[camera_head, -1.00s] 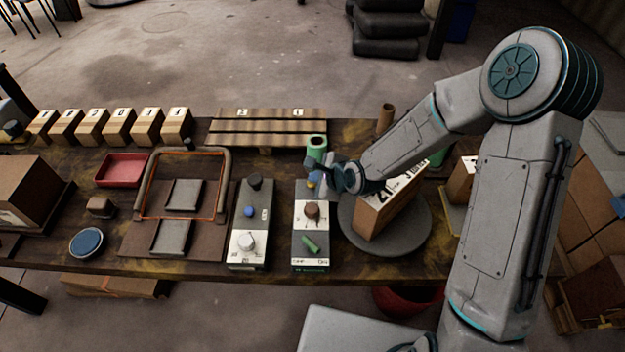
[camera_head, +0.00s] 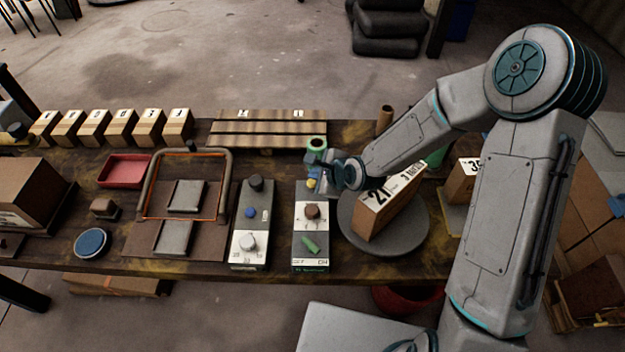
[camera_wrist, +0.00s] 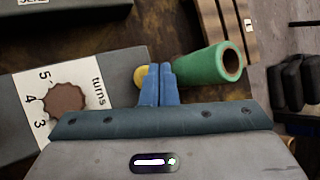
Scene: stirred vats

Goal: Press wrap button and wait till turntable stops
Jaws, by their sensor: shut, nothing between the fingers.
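My gripper (camera_head: 318,172) is shut and empty, over that far end. In the wrist view, the blue fingertips (camera_wrist: 157,72) are right beside the yellow button (camera_wrist: 140,76) and partly cover it; I cannot tell whether they touch. The grey round turntable (camera_head: 411,241) carries a tilted-looking cardboard box (camera_head: 386,216) with a number label. My arm hides part of the box.
A green roll (camera_head: 317,143) stands just behind the gripper and shows close to the fingers in the wrist view (camera_wrist: 208,68). A second control box (camera_head: 250,225) is at left. A corrugated pallet (camera_head: 268,128) lies behind. Another labelled box (camera_head: 463,180) stands at right.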

